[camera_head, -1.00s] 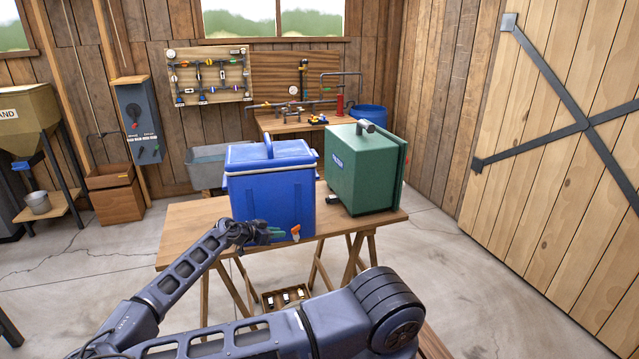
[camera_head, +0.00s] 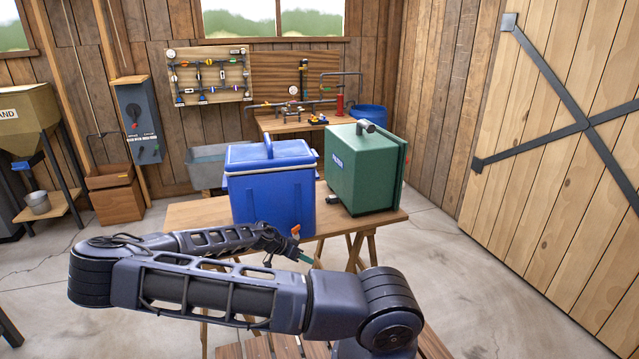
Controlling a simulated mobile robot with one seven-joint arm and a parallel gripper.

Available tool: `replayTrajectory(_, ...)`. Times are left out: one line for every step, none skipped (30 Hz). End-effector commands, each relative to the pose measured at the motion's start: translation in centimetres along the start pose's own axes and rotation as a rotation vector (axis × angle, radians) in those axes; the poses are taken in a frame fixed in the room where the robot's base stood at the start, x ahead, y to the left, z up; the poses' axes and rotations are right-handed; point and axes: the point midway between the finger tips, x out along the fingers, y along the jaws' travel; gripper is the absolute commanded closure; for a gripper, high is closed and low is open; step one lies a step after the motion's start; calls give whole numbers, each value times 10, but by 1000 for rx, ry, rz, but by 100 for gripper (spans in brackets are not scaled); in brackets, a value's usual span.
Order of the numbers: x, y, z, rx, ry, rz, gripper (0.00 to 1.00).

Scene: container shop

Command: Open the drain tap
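The blue cooler (camera_head: 268,195) stands upright on the wooden table with its lid shut. A small orange tap handle (camera_head: 296,230), taken to be the drain tap, shows low at the cooler's front right corner. The tap's body is mostly hidden by my arm, and I cannot tell whether the tap is open. My gripper (camera_head: 308,260), with greenish fingertips, is just below and to the right of the handle, near the table's front edge. The fingers are small and partly hidden, so their opening does not show. I see nothing held.
A green box (camera_head: 366,170) stands right of the cooler on the wooden table (camera_head: 190,215). My arm stretches across in front of the table and hides part of its front. A bare strip of tabletop lies left of the cooler. Open floor (camera_head: 450,280) lies to the right.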

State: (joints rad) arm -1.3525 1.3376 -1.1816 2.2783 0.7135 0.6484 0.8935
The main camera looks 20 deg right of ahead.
Motion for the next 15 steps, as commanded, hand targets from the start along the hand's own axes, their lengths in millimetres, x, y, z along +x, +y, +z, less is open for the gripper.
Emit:
replayTrajectory(4,3,2,-6,-24,10,81)
replayTrajectory(7,4,4,-11,-36,16,81)
replayTrajectory(10,7,7,-18,-53,23,81)
replayTrajectory(12,8,8,-24,-66,28,81)
replayTrajectory(14,10,11,-30,-78,33,81)
replayTrajectory(16,12,13,-37,-95,39,81)
replayTrajectory(18,13,14,-43,-107,43,81)
replayTrajectory(20,15,16,-49,-119,48,81)
replayTrajectory(22,16,18,-56,-134,52,81)
replayTrajectory(23,18,20,-62,-147,56,81)
replayTrajectory(24,19,22,-68,-159,60,81)
replayTrajectory(26,21,24,-76,-175,64,81)
replayTrajectory(27,22,25,-82,-187,67,81)
replayTrajectory(28,24,27,-87,-198,70,81)
replayTrajectory(29,26,29,-95,-213,73,81)
